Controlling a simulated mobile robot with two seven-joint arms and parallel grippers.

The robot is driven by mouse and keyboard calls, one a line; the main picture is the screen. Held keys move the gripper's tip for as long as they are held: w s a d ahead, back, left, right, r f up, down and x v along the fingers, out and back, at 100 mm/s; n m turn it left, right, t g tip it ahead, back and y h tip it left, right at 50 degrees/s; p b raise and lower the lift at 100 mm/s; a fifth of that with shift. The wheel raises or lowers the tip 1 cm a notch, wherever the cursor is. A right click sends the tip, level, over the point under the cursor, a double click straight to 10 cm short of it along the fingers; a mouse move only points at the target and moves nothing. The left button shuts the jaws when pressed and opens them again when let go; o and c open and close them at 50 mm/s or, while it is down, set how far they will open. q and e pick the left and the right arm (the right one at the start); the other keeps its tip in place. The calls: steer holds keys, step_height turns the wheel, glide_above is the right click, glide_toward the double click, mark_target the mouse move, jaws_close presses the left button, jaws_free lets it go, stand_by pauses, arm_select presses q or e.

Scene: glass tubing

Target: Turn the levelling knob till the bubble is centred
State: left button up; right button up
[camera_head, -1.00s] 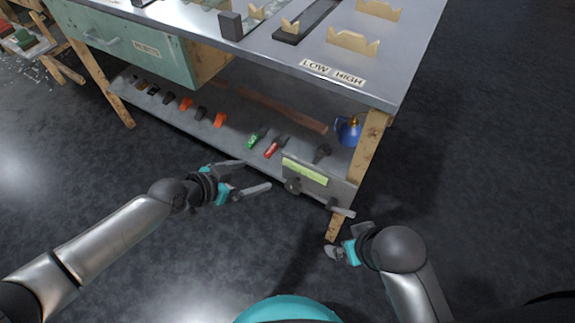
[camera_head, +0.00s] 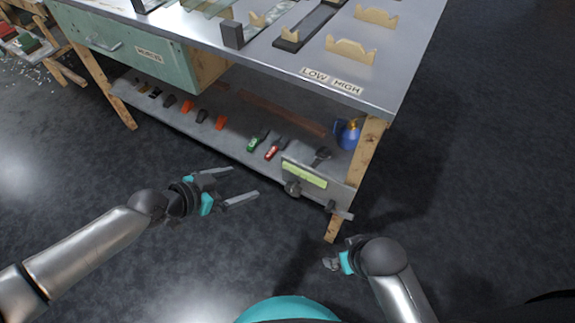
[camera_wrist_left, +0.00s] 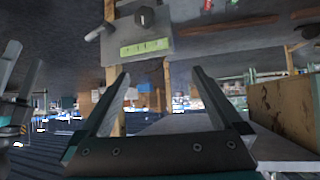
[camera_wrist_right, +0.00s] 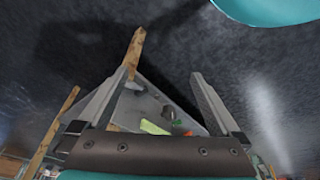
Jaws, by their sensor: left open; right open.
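A grey box (camera_head: 336,194) at the near right corner of the bench's lower shelf carries a yellow-green vial strip (camera_head: 304,174). A dark round knob (camera_head: 293,188) sits at its lower left, and a grey lever (camera_head: 341,211) at its lower right. The left wrist view shows the knob (camera_wrist_left: 145,16) and strip (camera_wrist_left: 146,48) upside down. The bubble is too small to make out. My left gripper (camera_head: 244,182) is open and empty, left of the knob and apart from it. My right gripper (camera_head: 331,264) is open and empty, below the lever; its fingers show in the right wrist view (camera_wrist_right: 159,73).
A wooden bench leg (camera_head: 364,160) stands behind the box. A blue flask-like object (camera_head: 347,132) and several red, green and dark tools lie along the shelf (camera_head: 180,122). The benchtop (camera_head: 405,80) overhangs it. The floor before the bench is clear.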

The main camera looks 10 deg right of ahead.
arm_select(q)
steer(key=shift+p+v, duration=0.6)
steer(key=shift+v, duration=2.1)
arm_select(e)
steer(key=shift+s+d+f+g, duration=0.1)
steer(key=shift+s+f, duration=0.15)
steer(key=shift+f, duration=0.3)
steer(key=shift+s+a+f+g, duration=0.1)
steer(key=shift+s+f, duration=0.15)
steer(key=shift+f, duration=0.25)
steer(key=shift+s+d+f+g, duration=0.1)
steer(key=shift+s+f, duration=0.15)
steer(key=shift+f, duration=0.3)
arm_select(q)
steer(key=shift+d, duration=0.1)
